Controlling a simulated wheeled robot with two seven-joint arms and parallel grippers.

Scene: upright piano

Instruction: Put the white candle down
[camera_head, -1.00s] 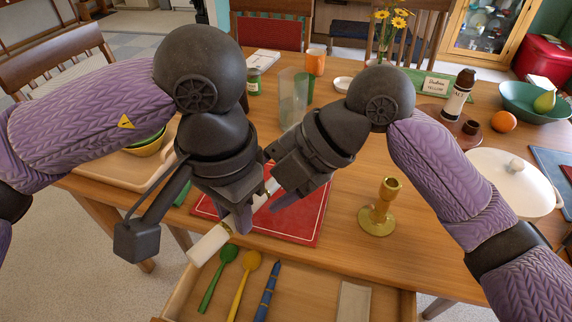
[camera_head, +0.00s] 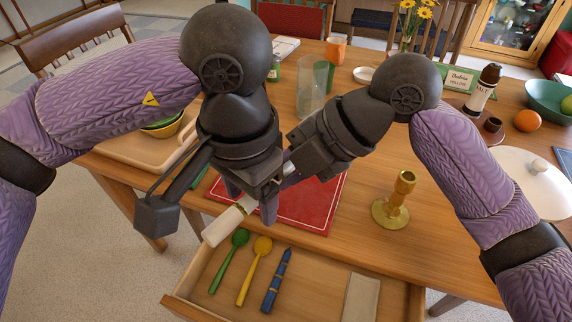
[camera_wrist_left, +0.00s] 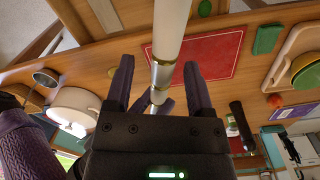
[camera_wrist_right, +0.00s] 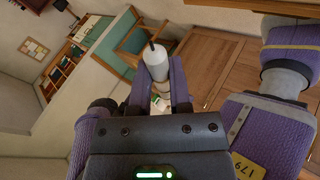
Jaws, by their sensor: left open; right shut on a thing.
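The white candle (camera_head: 219,227), with gold bands, is held tilted in the air over the red mat (camera_head: 312,214) and the drawer's back edge. My right gripper (camera_head: 290,170) is shut on its wick end; that end (camera_wrist_right: 151,66) shows between the fingers in the right wrist view. My left gripper (camera_head: 251,200) is open with its fingers on either side of the candle; in the left wrist view the candle (camera_wrist_left: 170,35) passes between the spread fingers. Whether the left fingers touch it I cannot tell. A brass candlestick (camera_head: 393,205) stands empty on the table, right of the mat.
A glass (camera_head: 311,85) stands behind my grippers. A white lidded pot (camera_head: 520,180) is at right.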

